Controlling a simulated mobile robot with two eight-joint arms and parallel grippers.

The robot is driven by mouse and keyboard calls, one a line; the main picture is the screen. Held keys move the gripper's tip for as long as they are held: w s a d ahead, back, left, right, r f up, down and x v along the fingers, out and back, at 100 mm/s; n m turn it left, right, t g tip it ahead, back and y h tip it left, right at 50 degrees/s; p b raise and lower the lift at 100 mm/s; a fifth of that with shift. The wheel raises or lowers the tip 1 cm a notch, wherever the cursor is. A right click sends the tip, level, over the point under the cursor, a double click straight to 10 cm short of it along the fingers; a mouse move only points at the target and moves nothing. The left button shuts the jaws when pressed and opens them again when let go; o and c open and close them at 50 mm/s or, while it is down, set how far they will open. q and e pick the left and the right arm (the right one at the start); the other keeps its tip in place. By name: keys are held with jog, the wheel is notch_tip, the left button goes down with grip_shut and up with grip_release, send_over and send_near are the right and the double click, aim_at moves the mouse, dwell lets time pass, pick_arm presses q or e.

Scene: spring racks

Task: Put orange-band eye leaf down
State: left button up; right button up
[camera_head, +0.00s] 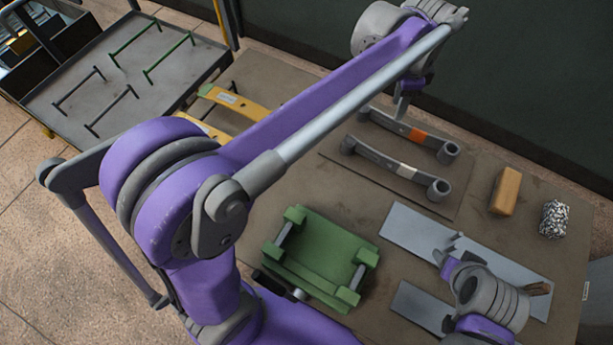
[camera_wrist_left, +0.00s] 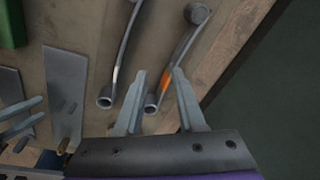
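The orange-band eye leaf (camera_head: 417,134) is a dark grey bar with a round eye at each end. It lies on a brown mat, beside and apart from a similar white-band eye leaf (camera_head: 405,171). My left gripper (camera_head: 402,106) is above the orange-band leaf, left of its band. In the left wrist view my left gripper (camera_wrist_left: 159,75) is open, its fingers apart with the orange-banded leaf (camera_wrist_left: 166,82) showing between them. No grip on it shows. My right gripper (camera_wrist_left: 22,116) is open and empty over the grey plates, away from both leaves.
A green fixture (camera_head: 318,262) stands in the middle front. Grey plates (camera_head: 440,240), a wooden block (camera_head: 506,191) and a speckled bundle (camera_head: 554,219) lie to the right. Yellow leaves (camera_head: 233,102) are partly behind my left arm. A rack tray (camera_head: 110,92) stands at the left.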

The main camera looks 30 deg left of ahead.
pick_arm(q)
jog(key=s+a+f+n+t, duration=0.1)
jog(key=s+a+f+n, duration=0.2)
jog(key=s, duration=0.4)
jog(key=s+a+f+n+t, duration=0.1)
jog(key=s+a+f+n, duration=0.3)
jog(key=s, duration=0.4)
jog(key=s+a+f+n+t, duration=0.1)
jog(key=s+a+f+n, duration=0.2)
jog(key=s+n, duration=0.2)
jog(key=shift+s+a+f+t, duration=0.15)
jog(key=shift+s+a+t, duration=0.05)
jog(key=shift+s, duration=0.4)
jog(key=shift+s+a+f+t, duration=0.15)
jog(key=shift+s+a+t, duration=0.05)
jog(key=shift+s, duration=0.35)
jog(key=shift+s+a+f, duration=0.1)
jog(key=shift+s+f, duration=0.05)
jog(key=shift+f, duration=0.1)
